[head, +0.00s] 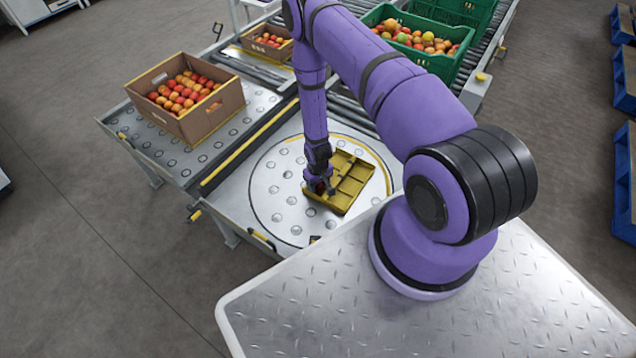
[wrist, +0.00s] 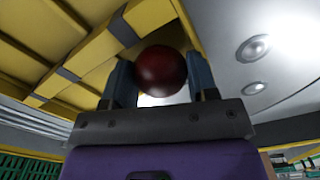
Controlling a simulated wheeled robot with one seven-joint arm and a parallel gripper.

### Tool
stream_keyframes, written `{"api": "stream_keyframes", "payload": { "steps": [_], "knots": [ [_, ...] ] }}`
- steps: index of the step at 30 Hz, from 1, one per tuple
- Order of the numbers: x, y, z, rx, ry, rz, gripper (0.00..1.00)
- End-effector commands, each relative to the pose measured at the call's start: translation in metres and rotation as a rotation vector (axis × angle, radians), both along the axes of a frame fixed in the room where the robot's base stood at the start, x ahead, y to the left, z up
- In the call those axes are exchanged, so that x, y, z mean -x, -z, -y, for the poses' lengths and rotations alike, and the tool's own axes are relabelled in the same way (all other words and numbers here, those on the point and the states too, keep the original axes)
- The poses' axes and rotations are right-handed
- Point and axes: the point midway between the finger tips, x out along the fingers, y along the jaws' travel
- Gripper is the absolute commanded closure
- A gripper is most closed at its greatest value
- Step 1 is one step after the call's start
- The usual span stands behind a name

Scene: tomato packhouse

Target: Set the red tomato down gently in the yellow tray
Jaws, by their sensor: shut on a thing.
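The red tomato (wrist: 161,71) sits between the two fingers of my gripper (wrist: 160,80) in the wrist view. My gripper is shut on it. In the head view my gripper (head: 319,187) is at the left part of the yellow tray (head: 345,200), and the tomato is mostly hidden there. The yellow tray has several compartments with dividers and lies on the round metal plate. In the wrist view the tray (wrist: 85,45) fills the upper left, close to the tomato. I cannot tell whether the tomato touches the tray floor.
The round ball-studded turntable (head: 275,210) has free room left of the tray. A cardboard box of tomatoes (head: 205,125) stands on the left table. A smaller box (head: 245,42) and a green crate of tomatoes (head: 455,65) stand behind. Blue pallets (head: 622,150) are at the far right.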

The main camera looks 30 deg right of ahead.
Motion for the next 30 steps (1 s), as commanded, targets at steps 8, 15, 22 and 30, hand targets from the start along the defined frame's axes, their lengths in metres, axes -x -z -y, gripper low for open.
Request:
{"api": "stream_keyframes", "payload": {
  "steps": [8,15,22,30],
  "knots": [
    [-0.0001,0.0034,0.0000,0.000,0.000,0.000,0.42],
    [-0.0001,0.0031,0.0000,0.000,0.000,0.000,0.17],
    [-0.0001,0.0031,0.0000,0.000,0.000,0.000,0.34],
    [-0.0001,0.0031,0.0000,0.000,0.000,0.000,0.34]
  ]
}}
